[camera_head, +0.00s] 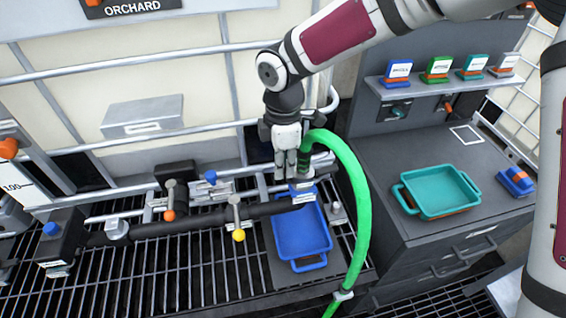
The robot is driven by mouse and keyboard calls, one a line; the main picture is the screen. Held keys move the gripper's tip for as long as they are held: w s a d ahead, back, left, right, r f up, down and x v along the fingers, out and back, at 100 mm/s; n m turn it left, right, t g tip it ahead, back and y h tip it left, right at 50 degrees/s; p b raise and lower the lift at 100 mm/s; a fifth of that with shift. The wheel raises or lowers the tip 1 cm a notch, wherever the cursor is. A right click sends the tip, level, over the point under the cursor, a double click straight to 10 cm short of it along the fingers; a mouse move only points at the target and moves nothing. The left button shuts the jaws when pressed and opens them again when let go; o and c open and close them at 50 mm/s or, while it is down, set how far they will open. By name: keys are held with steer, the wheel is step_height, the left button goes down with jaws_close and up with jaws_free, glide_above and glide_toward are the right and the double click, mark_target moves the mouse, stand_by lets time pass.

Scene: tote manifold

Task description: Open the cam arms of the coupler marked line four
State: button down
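My gripper (292,172) points down over the pipe manifold, right beside the upper end of a green hose (352,180). A dark green coupler (305,163) at that hose end is partly covered by the fingers. Grey metal parts (303,190) sit just under the fingertips on the manifold; whether they are cam arms, and how they stand, I cannot make out. I cannot read a line number on any label there. The fingers are at or very near the coupler; contact and finger gap are too small to tell.
A blue tray (299,262) lies below on the grating. Valves with an orange knob (169,215) and a yellow knob (239,235) stand left along the black pipe (180,226). A grey cabinet (385,235) with a teal tray (440,214) stands right. The hose hangs down right of the gripper.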

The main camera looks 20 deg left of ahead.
stand_by(0.3)
steer(key=shift+s+a+f+t+h+b, duration=0.35)
steer(key=shift+a+f+t+h+b, duration=0.3)
steer(key=shift+t+h+b, duration=0.8)
steer(key=shift+s+a+f+t+h+b, duration=0.45)
steer(key=shift+f+t+h+b, duration=0.4)
steer(key=shift+h, duration=1.1)
steer(key=shift+s+a+f+t+h+b, duration=0.4)
steer(key=shift+a+t+h+b, duration=0.4)
steer(key=shift+h+b, duration=0.75)
steer(key=shift+w+d+h, duration=0.1)
steer(key=shift+d+h, duration=0.05)
steer(key=shift+h, duration=0.1)
steer(key=c, duration=1.5)
jaws_free()
steer(key=v, duration=1.2)
steer(key=shift+f, duration=0.1)
